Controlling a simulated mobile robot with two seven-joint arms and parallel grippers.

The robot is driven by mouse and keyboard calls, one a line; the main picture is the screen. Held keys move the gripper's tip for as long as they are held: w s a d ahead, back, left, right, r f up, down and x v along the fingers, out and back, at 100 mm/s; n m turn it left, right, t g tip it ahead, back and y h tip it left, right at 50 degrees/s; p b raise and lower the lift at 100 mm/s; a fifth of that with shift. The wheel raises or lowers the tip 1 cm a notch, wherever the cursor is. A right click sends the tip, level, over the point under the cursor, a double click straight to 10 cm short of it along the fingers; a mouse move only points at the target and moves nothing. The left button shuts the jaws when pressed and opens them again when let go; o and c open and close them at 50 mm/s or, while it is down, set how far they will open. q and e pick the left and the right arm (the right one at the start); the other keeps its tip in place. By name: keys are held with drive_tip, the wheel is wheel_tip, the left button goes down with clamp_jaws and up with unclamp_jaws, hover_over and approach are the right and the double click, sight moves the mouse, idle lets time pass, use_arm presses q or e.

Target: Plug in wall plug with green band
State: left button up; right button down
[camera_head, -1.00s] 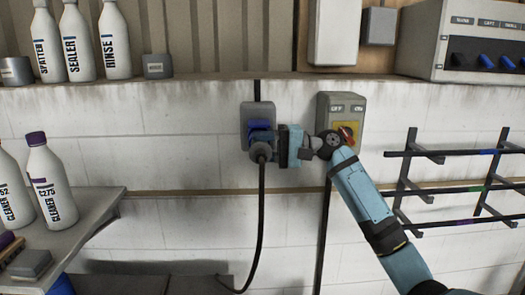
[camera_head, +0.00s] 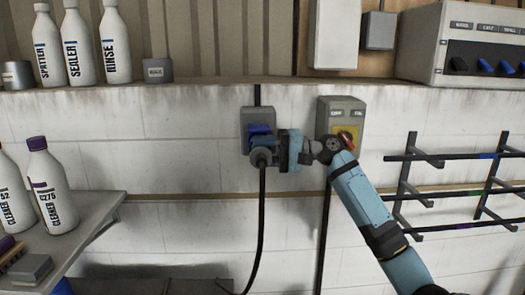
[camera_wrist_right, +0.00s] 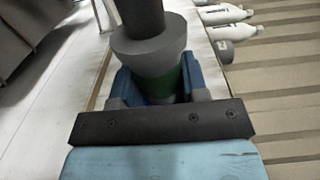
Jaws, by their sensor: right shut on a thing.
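The plug (camera_head: 262,157) is a grey rounded body with a black cable hanging down from it. In the right wrist view the plug (camera_wrist_right: 150,50) shows a green band (camera_wrist_right: 190,72) between the blue fingers. My right gripper (camera_head: 268,143) is shut on the plug, coming in from the right. The plug is right at the lower front of the grey wall socket (camera_head: 252,115) with its blue cover. The gripper and plug hide the contact, so I cannot tell how far in the plug sits. My left gripper is not in view.
A grey switch box (camera_head: 340,105) with a yellow plate and red knob is just right of the socket, close to my right wrist. A dark rack (camera_head: 409,180) stands further right. Bottles (camera_head: 46,185) stand on a shelf at the left. A ledge (camera_head: 200,88) runs above.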

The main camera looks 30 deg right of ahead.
drive_tip(key=shift+w+d+p, duration=0.15)
drive_tip(key=shift+w+p, duration=0.15)
drive_tip(key=shift+w, duration=0.1)
idle(1.2)
drive_tip(key=shift+s+p, duration=0.15)
drive_tip(key=shift+p, duration=0.15)
idle(1.0)
drive_tip(key=shift+w, duration=0.2)
idle(0.3)
drive_tip(key=shift+c, duration=2.4)
unclamp_jaws()
drive_tip(key=o, duration=0.5)
